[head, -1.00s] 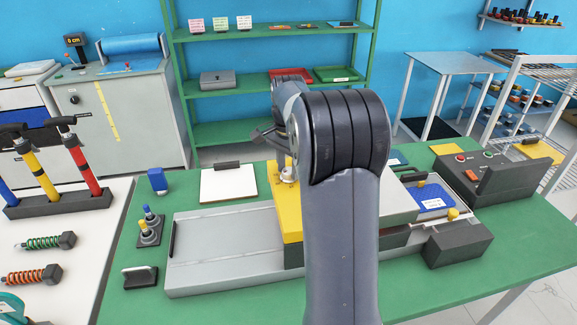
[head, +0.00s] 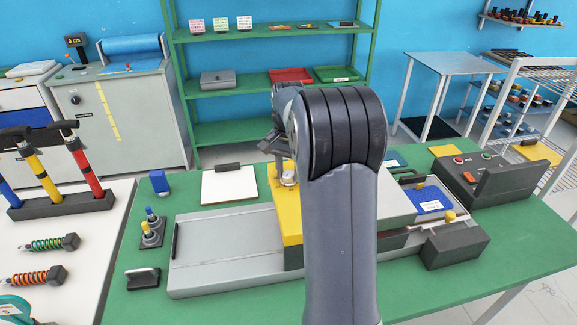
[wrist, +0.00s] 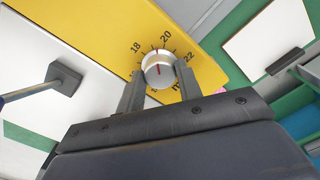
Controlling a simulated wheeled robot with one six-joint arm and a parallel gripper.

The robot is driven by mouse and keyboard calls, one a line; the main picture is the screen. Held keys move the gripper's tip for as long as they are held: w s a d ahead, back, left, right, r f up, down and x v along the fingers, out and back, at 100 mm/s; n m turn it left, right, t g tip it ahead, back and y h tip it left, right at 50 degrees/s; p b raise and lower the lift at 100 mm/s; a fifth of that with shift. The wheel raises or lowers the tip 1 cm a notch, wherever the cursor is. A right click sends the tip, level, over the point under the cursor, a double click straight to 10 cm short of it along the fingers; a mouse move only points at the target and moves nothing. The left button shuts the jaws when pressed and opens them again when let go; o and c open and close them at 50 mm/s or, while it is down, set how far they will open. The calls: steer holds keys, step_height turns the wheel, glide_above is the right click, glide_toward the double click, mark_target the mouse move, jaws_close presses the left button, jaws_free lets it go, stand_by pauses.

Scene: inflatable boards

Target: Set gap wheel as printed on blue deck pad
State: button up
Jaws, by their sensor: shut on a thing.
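The gap wheel (wrist: 159,67) is a round silver knob with a red mark, set on a yellow panel (wrist: 95,22). Printed numbers including 18, 20 and 22 ring it. I cannot tell exactly which graduation the mark meets. My gripper (wrist: 160,82) is shut on the wheel, one finger on each side. In the head view the wheel (head: 288,178) shows small beside my arm, which hides much of the machine. The blue deck pad (head: 428,192) lies at the machine's right end; its white label is too small to read.
The machine's grey bed (head: 225,250) stretches left across the green table (head: 140,302). A black control box (head: 500,180) with buttons stands at the right. A white board (head: 230,185) and a small stand with blue and yellow tops (head: 152,230) are nearby.

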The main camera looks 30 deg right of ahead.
steer(key=n+p, duration=0.1)
steer(key=n, duration=0.3)
steer(key=shift+r+n+p, duration=0.1)
steer(key=shift+n+p, duration=0.2)
steer(key=n+p, duration=0.1)
steer(key=n, duration=0.2)
steer(key=shift+n, duration=0.4)
steer(key=n, duration=0.4)
steer(key=shift+p, duration=0.4)
steer(key=n, duration=0.4)
steer(key=n+p, duration=0.1)
steer(key=n, duration=0.3)
steer(key=shift+n, duration=0.3)
steer(key=n, duration=0.3)
steer(key=shift+n, duration=0.3)
steer(key=n, duration=0.3)
steer(key=shift+n, duration=0.3)
steer(key=shift+n+p, duration=0.3)
steer(key=shift+n, duration=1.5)
